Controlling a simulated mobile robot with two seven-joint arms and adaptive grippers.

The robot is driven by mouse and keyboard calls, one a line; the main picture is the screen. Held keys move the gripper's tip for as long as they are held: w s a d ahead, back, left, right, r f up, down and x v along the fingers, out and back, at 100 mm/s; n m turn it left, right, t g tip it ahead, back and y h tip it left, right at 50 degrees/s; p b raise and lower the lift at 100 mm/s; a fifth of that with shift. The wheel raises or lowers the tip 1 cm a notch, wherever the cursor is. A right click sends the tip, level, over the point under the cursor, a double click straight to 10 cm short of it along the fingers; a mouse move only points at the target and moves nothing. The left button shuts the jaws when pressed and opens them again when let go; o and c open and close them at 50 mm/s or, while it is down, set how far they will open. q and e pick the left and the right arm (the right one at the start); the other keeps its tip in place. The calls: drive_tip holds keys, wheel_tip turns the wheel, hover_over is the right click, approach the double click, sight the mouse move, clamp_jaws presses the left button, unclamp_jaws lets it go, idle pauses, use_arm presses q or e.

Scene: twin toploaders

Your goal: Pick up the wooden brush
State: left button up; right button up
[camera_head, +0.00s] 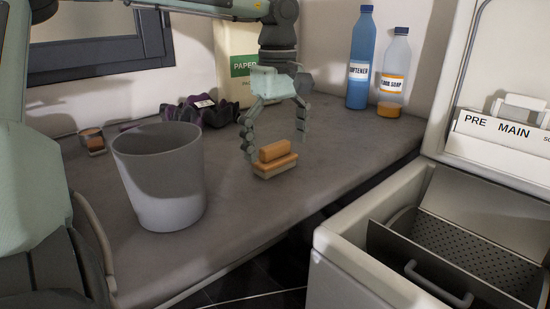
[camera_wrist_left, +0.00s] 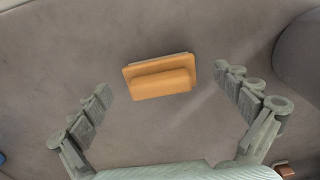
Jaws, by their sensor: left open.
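The wooden brush (camera_head: 274,158) lies on the grey counter with its raised handle block upward. It also shows in the left wrist view (camera_wrist_left: 161,78), lying ahead of the fingertips and roughly centred between them. My left gripper (camera_head: 273,143) is open, pointing down at the brush. In the head view one finger is left of the brush and the other is at its right. In the left wrist view the open gripper (camera_wrist_left: 165,95) has no finger touching the brush. My right gripper is not in view.
A grey bin (camera_head: 165,185) stands left of the brush. A dark purple item (camera_head: 205,112), a paper carton (camera_head: 236,48), a softener bottle (camera_head: 361,62) and a floor soap bottle (camera_head: 394,75) stand behind. An open toploader (camera_head: 345,250) is at right. Counter right of the brush is clear.

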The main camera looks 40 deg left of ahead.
sight(277, 146)
use_arm(q)
drive_tip(key=shift+f, duration=0.8)
drive_tip(key=shift+c, duration=0.6)
drive_tip(key=c, duration=1.1)
wheel_tip(277, 146, up, 10)
drive_tip(key=shift+r, duration=0.1)
drive_tip(key=o, duration=0.6)
drive_tip(key=c, duration=0.4)
